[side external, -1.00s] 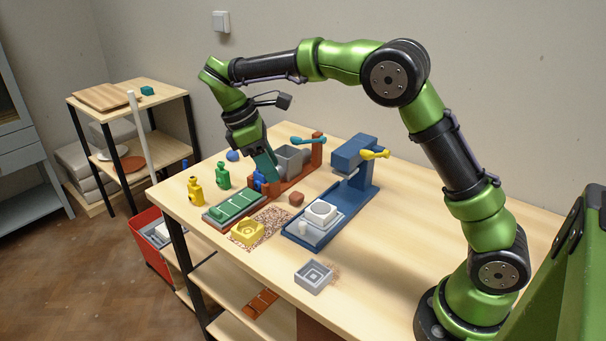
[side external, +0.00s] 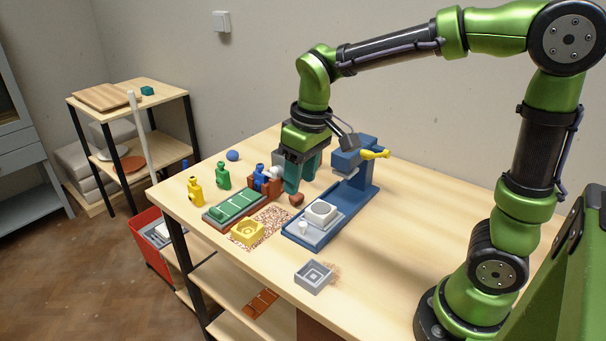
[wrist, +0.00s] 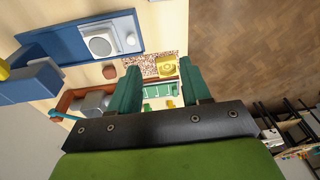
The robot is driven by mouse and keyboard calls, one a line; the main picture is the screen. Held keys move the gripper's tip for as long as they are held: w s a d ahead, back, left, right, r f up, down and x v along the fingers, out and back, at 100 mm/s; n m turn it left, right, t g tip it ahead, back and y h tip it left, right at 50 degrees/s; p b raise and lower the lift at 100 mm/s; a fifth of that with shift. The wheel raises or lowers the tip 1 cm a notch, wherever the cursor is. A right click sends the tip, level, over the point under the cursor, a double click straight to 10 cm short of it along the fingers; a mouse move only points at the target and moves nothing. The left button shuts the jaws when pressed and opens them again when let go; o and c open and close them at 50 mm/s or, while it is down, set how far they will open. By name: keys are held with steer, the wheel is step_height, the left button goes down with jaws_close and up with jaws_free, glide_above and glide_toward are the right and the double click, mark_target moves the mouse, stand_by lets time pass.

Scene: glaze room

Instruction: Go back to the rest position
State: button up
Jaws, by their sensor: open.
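My gripper (side external: 303,180) is open and empty above the table (side external: 420,230), with its teal fingers pointing down. In the side view it is in front of the blue press (side external: 352,165) and partly hides the brown-red stand (side external: 262,182) behind it. In the wrist view the two teal fingers (wrist: 157,95) are spread wide apart, with nothing held between them. The yellow mould (wrist: 166,66) and the green slotted tray (wrist: 155,91) show below, between and beyond the fingers.
Yellow (side external: 195,191), green (side external: 223,175) and blue (side external: 259,174) figures stand near the far left edge. A grey square mould (side external: 314,277) lies at the front. A brown lump (side external: 296,200) is close below the gripper. The right part of the table is clear.

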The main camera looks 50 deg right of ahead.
steer(key=s+r+m+t+y, duration=0.1)
steer(key=s+r+m+t, duration=0.2)
steer(key=s, duration=0.8)
steer(key=shift+d+r+m+t, duration=0.2)
steer(key=shift+m+t, duration=0.6)
steer(key=shift+t, duration=0.4)
steer(key=shift+s, duration=0.1)
